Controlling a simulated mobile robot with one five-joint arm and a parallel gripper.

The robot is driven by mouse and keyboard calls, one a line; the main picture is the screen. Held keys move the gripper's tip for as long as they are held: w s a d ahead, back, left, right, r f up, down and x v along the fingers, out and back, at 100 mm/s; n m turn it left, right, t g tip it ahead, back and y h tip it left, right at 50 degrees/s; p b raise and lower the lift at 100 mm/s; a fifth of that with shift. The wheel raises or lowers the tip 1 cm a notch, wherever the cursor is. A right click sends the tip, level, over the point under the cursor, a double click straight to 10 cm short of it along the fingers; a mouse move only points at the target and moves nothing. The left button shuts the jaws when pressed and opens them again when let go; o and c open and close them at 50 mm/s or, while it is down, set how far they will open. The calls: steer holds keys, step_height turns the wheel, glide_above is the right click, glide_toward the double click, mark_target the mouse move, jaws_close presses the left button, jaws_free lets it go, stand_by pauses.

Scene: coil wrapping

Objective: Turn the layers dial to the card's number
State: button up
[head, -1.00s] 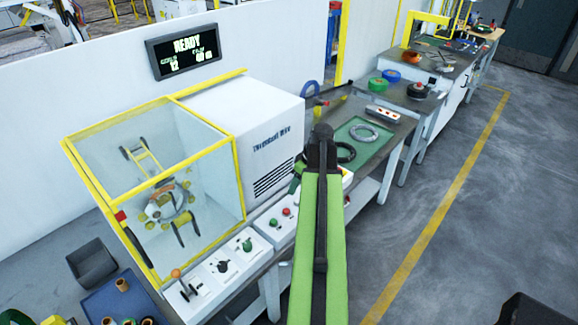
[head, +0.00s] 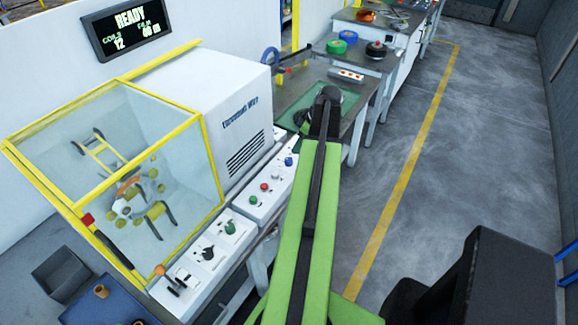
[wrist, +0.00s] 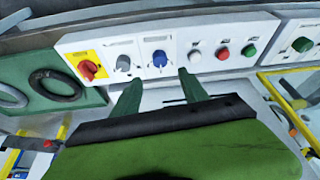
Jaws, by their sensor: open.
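A white control panel (wrist: 140,42) crosses the wrist view, with a red knob on a yellow plate (wrist: 88,70), a grey knob (wrist: 123,63) and a blue knob (wrist: 160,58). The blue knob also shows in the head view (head: 289,161). Labels are too small to read, so I cannot tell which knob is the layers dial. I see no readable card. My gripper (wrist: 160,77) is open and empty, its two green fingers apart below the grey and blue knobs, touching neither as far as I can see. In the head view my arm's black end (head: 325,100) hides part of the bench.
White, red and green buttons (wrist: 222,52) sit right of the blue knob. Another panel carries a green knob (wrist: 302,44). Dark rings lie on a green mat (wrist: 93,97). A yellow-framed clear enclosure (head: 110,160) stands left; a wall display (head: 127,27) reads READY. Open floor (head: 480,140) lies right.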

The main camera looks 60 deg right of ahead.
mark_target(289, 160)
steer(key=b+x, duration=0.8)
steer(key=x, duration=0.2)
steer(key=shift+f, duration=0.4)
steer(key=shift+r, duration=0.1)
jaws_close()
